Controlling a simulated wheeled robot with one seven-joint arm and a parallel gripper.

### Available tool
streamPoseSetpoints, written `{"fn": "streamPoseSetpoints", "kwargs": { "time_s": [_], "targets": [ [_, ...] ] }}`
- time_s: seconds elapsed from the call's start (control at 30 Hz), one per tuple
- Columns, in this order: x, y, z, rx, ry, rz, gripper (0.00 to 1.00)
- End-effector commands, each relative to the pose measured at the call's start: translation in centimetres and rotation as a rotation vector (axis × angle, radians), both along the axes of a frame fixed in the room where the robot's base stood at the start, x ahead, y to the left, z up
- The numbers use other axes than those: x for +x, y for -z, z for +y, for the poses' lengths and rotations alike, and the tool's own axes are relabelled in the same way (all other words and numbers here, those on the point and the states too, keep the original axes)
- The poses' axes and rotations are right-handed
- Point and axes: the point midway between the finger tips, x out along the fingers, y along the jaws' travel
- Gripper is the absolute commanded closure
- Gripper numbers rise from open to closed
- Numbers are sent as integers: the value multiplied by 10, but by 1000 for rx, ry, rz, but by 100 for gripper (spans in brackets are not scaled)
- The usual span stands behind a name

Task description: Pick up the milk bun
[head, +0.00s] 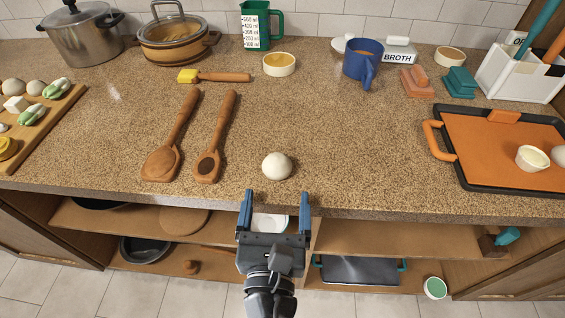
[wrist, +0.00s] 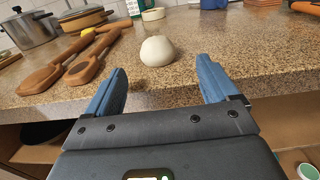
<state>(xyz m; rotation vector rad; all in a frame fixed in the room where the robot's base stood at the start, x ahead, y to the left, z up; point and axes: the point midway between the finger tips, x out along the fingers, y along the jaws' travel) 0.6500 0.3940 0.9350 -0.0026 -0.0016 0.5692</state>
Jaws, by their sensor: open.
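The milk bun appears to be the round, pale, smooth ball (head: 277,166) near the front edge of the speckled counter. It also shows in the wrist view (wrist: 157,51), beyond and between my fingers. My gripper (head: 276,205) is open and empty, with its two blue fingers apart and pointing toward the counter. In the head view it is just in front of the bun, near the counter edge, and not touching it. In the wrist view my gripper (wrist: 160,85) has the bun ahead of its fingertips, slightly left of the right finger.
Two wooden spoons (head: 163,159) (head: 208,163) lie left of the bun. A tray with an orange mat (head: 485,145) is at right; a cutting board (head: 62,104) is at left. A blue mug (head: 362,62) stands behind. Counter around the bun is clear. Open shelves lie below the edge.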

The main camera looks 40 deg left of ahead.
Motion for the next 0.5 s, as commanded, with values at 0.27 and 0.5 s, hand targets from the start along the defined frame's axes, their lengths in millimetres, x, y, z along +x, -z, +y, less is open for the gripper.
{"fn": "streamPoseSetpoints", "kwargs": {
  "time_s": [0.27,0.5],
  "targets": [
    [18,0,12,2,0,1,13],
    [45,1,32,3,-1,2,13]
  ]
}}
